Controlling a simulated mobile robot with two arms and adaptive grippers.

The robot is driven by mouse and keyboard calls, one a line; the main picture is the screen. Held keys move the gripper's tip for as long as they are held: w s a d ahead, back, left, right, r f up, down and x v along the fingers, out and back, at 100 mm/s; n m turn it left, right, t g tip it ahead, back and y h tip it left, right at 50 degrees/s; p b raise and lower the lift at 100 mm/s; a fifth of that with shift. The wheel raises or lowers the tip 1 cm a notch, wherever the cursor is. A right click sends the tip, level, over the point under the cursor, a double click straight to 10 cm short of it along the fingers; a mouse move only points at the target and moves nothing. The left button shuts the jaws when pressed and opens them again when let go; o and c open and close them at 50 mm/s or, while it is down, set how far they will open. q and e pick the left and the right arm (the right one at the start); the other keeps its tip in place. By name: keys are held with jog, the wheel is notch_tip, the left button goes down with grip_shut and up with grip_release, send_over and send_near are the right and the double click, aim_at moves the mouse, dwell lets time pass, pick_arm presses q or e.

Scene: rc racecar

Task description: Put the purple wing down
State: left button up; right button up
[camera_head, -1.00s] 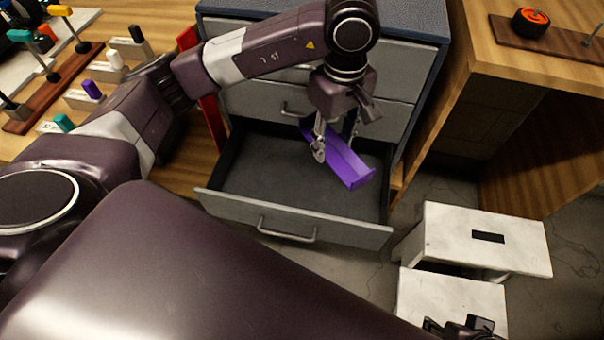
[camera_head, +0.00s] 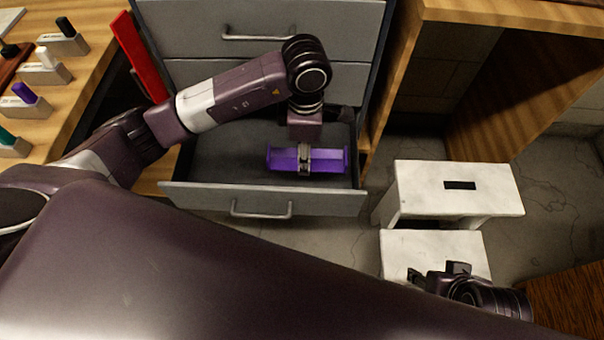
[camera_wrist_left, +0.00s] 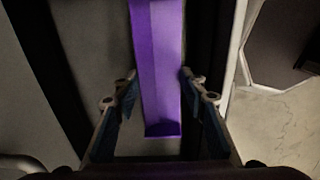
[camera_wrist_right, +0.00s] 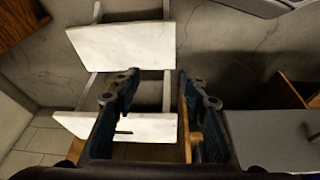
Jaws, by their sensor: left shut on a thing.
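The purple wing (camera_head: 330,160) lies lengthwise across the open bottom drawer (camera_head: 215,157) in the head view, near the drawer's front right. My left gripper (camera_head: 304,158) points down and is shut on the middle of the wing. In the left wrist view the wing (camera_wrist_left: 160,55) runs between the two fingers. The wing looks level; I cannot tell whether it touches the drawer floor. My right gripper (camera_head: 440,272) is open and empty above the white step stool, and its spread fingers also show in the right wrist view (camera_wrist_right: 157,88).
The white step stool (camera_head: 430,178) stands right of the drawer. Closed grey drawers (camera_head: 220,85) rise behind. A wooden bench (camera_head: 75,100) with small coloured tools in blocks and a red bar (camera_head: 138,55) is at left. The left part of the drawer is clear.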

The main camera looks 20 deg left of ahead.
pick_arm(q)
send_over(304, 181)
notch_tip(304, 181, down, 6)
jog(key=shift+r+b, duration=0.2)
jog(key=shift+b, duration=0.25)
notch_tip(304, 181, down, 4)
jog(key=shift+r+b, duration=0.15)
jog(key=shift+b, duration=0.3)
jog(key=shift+f, duration=0.2)
pick_arm(e)
jog(key=w+a+r+t+y, duration=0.1)
jog(key=w+a+r+t, duration=0.1)
jog(key=w, duration=0.4)
jog(key=w+a+r+t, duration=0.2)
jog(key=w+r+t, duration=0.2)
jog(key=w, duration=0.2)
jog(key=shift+r+y, duration=0.2)
jog(key=shift+y, duration=0.2)
jog(key=shift+w, duration=0.15)
pick_arm(q)
jog(key=shift+f, duration=0.15)
jog(key=o, duration=0.9)
jog(key=shift+o, duration=0.6)
pick_arm(e)
jog(key=shift+w+a+r+t, duration=0.15)
jog(key=shift+w+r+t, duration=0.25)
jog(key=shift+t, duration=0.1)
jog(key=shift+s, duration=0.15)
